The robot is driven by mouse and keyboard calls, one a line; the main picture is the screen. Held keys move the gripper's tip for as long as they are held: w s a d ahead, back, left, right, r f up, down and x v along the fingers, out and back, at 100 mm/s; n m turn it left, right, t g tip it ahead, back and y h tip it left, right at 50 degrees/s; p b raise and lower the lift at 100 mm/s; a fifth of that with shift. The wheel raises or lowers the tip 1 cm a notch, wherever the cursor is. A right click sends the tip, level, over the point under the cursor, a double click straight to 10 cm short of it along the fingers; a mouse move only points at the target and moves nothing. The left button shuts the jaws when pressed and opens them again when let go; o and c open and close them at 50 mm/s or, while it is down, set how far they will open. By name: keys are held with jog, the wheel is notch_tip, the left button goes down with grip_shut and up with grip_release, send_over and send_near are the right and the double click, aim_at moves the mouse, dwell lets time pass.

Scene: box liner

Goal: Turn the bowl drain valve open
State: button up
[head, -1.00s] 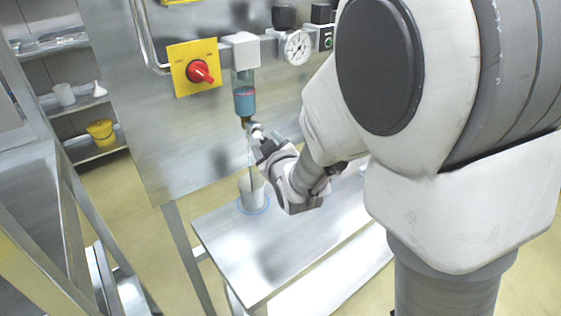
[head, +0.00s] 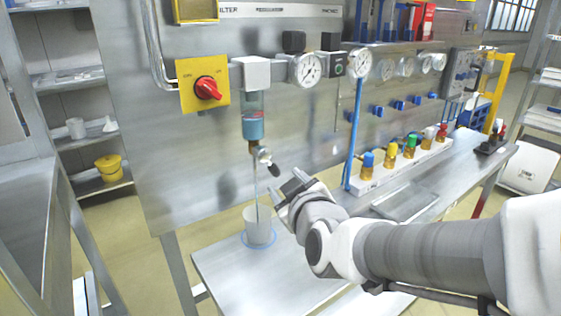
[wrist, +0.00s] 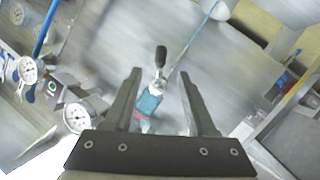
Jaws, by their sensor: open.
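The clear filter bowl (head: 253,116) with blue liquid hangs on the upright steel panel. Under it is the small metal drain valve (head: 262,153) with a black lever (head: 274,170) slanting down to the right. A thin pale line, a stream or tube, runs from the valve to a white cup (head: 258,228) below. My gripper (head: 291,187) is open and empty, just right of and below the lever, apart from it. In the wrist view the lever (wrist: 161,56) stands just beyond the gap between my open fingertips (wrist: 160,76), with the bowl (wrist: 149,103) behind.
A yellow plate with a red rotary switch (head: 207,89) is left of the bowl. A pressure gauge (head: 307,69) is to its right. The cup stands on a steel bench (head: 222,268). A blue hose (head: 351,148) and a block with coloured fittings (head: 405,160) lie farther right.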

jog(key=shift+b+v, duration=1.25)
jog(key=shift+v, duration=0.7)
